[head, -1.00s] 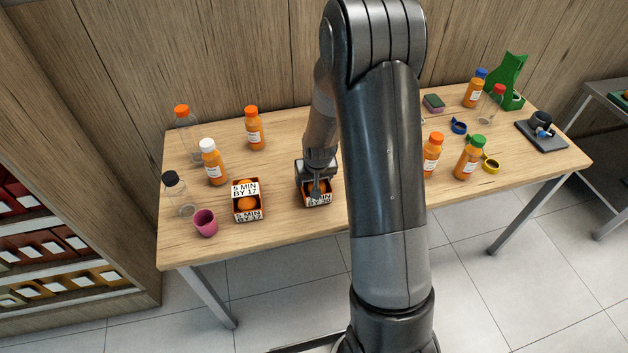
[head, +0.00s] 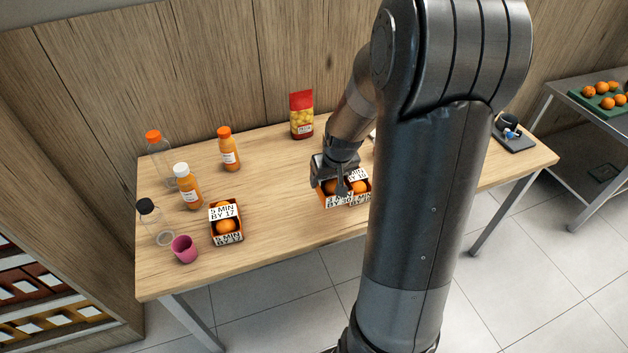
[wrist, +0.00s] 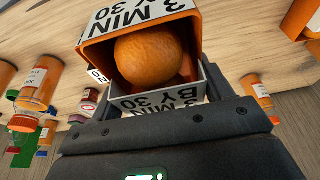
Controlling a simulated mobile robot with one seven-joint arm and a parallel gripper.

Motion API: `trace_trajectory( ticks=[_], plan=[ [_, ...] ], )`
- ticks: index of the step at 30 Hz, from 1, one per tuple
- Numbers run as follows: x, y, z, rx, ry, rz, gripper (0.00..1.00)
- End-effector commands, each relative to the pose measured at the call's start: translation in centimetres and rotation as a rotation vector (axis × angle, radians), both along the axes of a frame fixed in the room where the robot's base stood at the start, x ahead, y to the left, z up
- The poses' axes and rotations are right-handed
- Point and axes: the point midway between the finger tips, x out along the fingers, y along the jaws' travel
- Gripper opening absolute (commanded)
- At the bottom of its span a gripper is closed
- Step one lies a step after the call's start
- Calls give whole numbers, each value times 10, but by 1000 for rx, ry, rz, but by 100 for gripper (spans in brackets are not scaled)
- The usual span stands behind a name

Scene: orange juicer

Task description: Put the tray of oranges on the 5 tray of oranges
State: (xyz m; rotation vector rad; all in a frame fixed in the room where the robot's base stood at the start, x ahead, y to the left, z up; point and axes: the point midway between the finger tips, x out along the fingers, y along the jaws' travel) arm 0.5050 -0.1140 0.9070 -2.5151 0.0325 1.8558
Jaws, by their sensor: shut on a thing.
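My gripper (head: 341,186) is shut on a small open tray of oranges (head: 333,199), over the front middle of the table. In the wrist view this tray (wrist: 185,22) is orange with white panels reading "3 MIN BY 30", and one orange shows inside. The gripper hides part of it in the head view, and I cannot tell whether it is clear of the tabletop. The tray of oranges labelled "5 MIN BY 17" (head: 226,238) sits on the table to the left, apart from my gripper, with its top open.
A red-and-yellow bag (head: 301,115) stands at the back. Tabletop between the trays is bare.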

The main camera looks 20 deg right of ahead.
Motion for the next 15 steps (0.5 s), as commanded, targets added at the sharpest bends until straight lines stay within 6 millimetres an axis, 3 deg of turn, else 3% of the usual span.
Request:
trace_trajectory(
  ticks=[8, 11, 15],
  plan=[
    [-1, 0, 5, -1, -2, 10, 44],
    [4, 12, 9, -2, -2, 40, 44],
    [16, 43, 20, -4, -3, 114, 44]
  ],
)
